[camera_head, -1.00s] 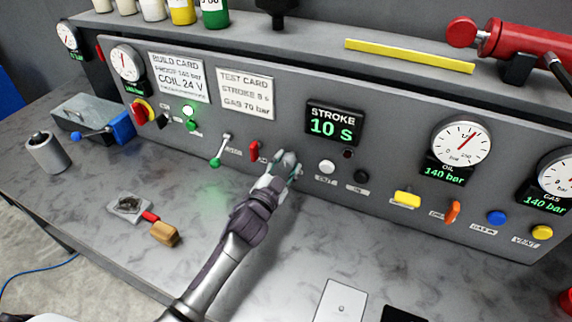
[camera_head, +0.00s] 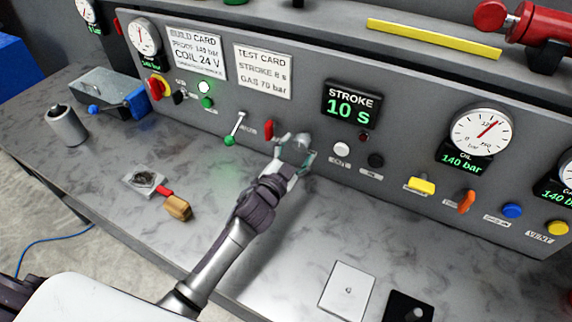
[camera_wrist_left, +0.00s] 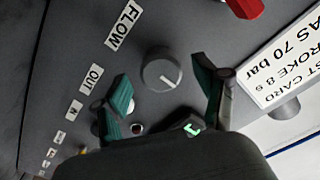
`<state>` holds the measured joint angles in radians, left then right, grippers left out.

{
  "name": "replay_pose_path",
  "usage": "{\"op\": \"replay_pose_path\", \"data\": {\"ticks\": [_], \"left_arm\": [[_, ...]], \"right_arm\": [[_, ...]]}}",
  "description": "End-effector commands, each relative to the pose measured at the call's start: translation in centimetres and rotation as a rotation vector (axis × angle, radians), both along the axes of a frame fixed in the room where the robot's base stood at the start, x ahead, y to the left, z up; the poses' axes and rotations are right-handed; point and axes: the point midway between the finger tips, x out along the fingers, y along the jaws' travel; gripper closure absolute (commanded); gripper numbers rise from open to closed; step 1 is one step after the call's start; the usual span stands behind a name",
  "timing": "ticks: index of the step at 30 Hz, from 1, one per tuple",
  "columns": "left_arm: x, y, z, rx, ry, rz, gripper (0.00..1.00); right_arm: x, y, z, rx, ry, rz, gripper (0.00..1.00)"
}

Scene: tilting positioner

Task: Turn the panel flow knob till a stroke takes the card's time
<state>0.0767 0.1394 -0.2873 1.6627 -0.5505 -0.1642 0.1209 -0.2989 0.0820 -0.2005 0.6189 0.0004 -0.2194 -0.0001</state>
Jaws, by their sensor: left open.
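The round grey flow knob (camera_wrist_left: 160,72) with a pale pointer line sits beside its FLOW label (camera_wrist_left: 123,26) in the left wrist view. My left gripper (camera_wrist_left: 161,88) is open, one finger on each side of the knob; I cannot tell whether they touch it. In the head view my left gripper (camera_head: 297,152) is at the panel and hides the knob. The STROKE display (camera_head: 351,104) reads 10 s. The test card (camera_head: 263,70) asks for stroke 8 s, clearer in the left wrist view (camera_wrist_left: 285,62), and gas 70 bar. My right gripper is not in view.
A red switch (camera_head: 269,130) is just left of my gripper, and a white button (camera_head: 342,149) just right. Further right are the oil gauge (camera_head: 481,132) and coloured controls.

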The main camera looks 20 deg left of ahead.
Motion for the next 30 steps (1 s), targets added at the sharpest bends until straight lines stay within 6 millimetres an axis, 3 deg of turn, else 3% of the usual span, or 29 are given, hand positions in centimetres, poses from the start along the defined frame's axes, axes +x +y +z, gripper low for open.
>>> {"op": "replay_pose_path", "data": {"ticks": [6,12,18,30], "left_arm": [[-4.9,0.9,-0.2,0.001,0.004,0.0,0.28],[-8.2,1.6,-0.1,0.0,0.004,0.0,0.28],[-9.6,1.9,0.0,0.001,0.001,0.001,0.28],[-9.6,1.9,0.0,0.001,0.001,0.001,0.28]], "right_arm": [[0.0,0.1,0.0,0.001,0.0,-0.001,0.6],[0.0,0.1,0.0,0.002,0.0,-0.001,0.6],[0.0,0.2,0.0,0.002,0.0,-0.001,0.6],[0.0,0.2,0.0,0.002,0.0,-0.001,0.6]]}}
